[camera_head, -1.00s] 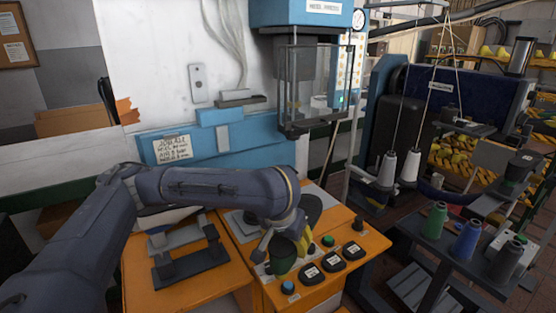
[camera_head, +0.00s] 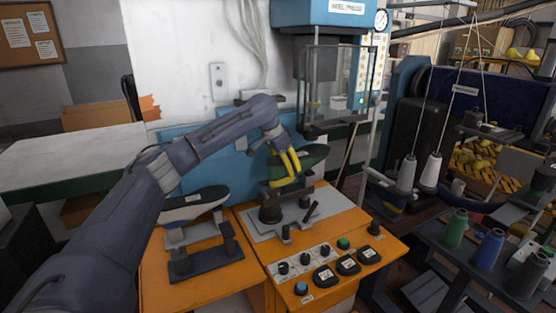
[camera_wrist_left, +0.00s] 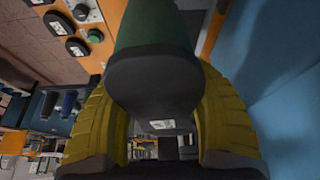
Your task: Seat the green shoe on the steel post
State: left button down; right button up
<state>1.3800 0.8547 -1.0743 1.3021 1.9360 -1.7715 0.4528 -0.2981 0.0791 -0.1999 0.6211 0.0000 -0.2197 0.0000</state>
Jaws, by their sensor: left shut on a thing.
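The green shoe (camera_head: 312,154) is in my left gripper (camera_head: 287,165), whose yellow fingers are shut around it. The shoe lies roughly level above the press's grey base plate (camera_head: 258,229). A dark post fixture (camera_head: 270,213) stands on that plate, below the shoe. The shoe and gripper partly hide the fixture's top, so I cannot tell whether they touch. In the left wrist view the yellow fingers (camera_wrist_left: 155,125) press on both sides of the shoe's dark end (camera_wrist_left: 155,80); its green part (camera_wrist_left: 148,22) extends upward. My right gripper is not in view.
A second, dark and pale shoe (camera_head: 192,204) rests on a stand (camera_head: 204,256) at left. Knobs and black buttons (camera_head: 347,264) line the orange bench (camera_head: 370,240) front. A clear press guard (camera_head: 337,85) hangs behind. Thread spools (camera_head: 487,247) stand at right.

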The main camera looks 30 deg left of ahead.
pick_arm(q)
jog(key=shift+m, duration=0.5)
jog(key=a, duration=0.1)
jog(key=w+a, duration=0.1)
jog(key=a, duration=0.3)
jog(key=shift+w+r, duration=0.3)
jog(key=shift+w, duration=0.1)
jog(key=shift+f, duration=2.6)
jog(key=shift+f, duration=0.25)
jog(key=c, duration=0.8)
grip_release()
jog(key=shift+o, duration=1.2)
jog(key=shift+f, duration=0.15)
jog(key=v, duration=1.2)
